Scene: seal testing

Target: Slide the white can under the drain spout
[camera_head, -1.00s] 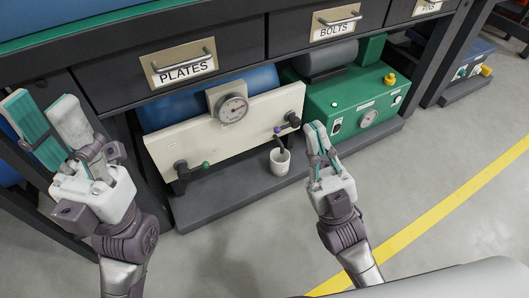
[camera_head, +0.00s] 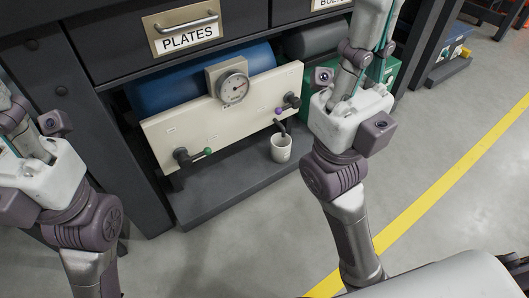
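The white can (camera_head: 281,149) stands upright on the dark base plate, below the right end of the cream panel. The dark drain spout (camera_head: 280,127) slants down just behind and above the can; its lower end overlaps the can's far rim in the picture, and I cannot tell whether it is over the opening. My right gripper (camera_head: 376,25) is raised at upper right, apart from the can, with its fingers cut by the top edge. My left gripper (camera_head: 12,112) is at the left edge with its fingers mostly out of frame. Neither visibly holds anything.
The cream panel (camera_head: 215,120) carries a gauge (camera_head: 232,86), a green-tipped valve (camera_head: 190,157) and a purple-tipped valve (camera_head: 289,103). A blue tank (camera_head: 170,90) lies behind it. The dark base plate (camera_head: 205,195) is clear left of the can. Drawers overhang above.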

